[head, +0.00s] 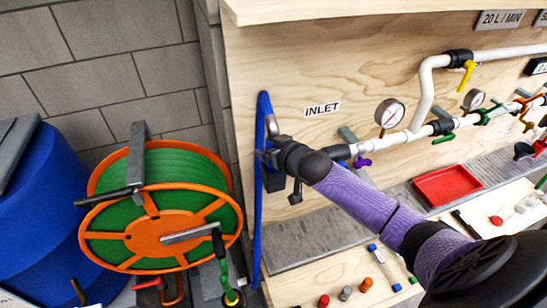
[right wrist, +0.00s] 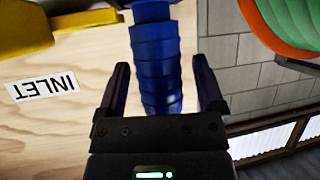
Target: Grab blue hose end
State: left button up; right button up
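The blue hose (head: 256,225) hangs upright along the left edge of the wooden panel, and its upper part (head: 264,103) rises above my right gripper. In the right wrist view the ribbed blue hose (right wrist: 155,50) runs between the two dark fingers. My right gripper (head: 267,152) is at the hose's upper part; it also shows in the right wrist view (right wrist: 161,66). Its fingers are apart, one on each side of the hose, with visible gaps. The gripper hides part of the hose in the head view. My left gripper is not in view.
The orange and green hose reel (head: 160,232) stands close to the left, with a blue barrel (head: 50,215) beyond it. White pipes (head: 427,90) with a gauge (head: 390,113) and valves run across the panel. A red tray (head: 447,184) and small bottles lie at right.

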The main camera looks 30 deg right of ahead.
grip_shut()
jog(key=shift+r, duration=0.1)
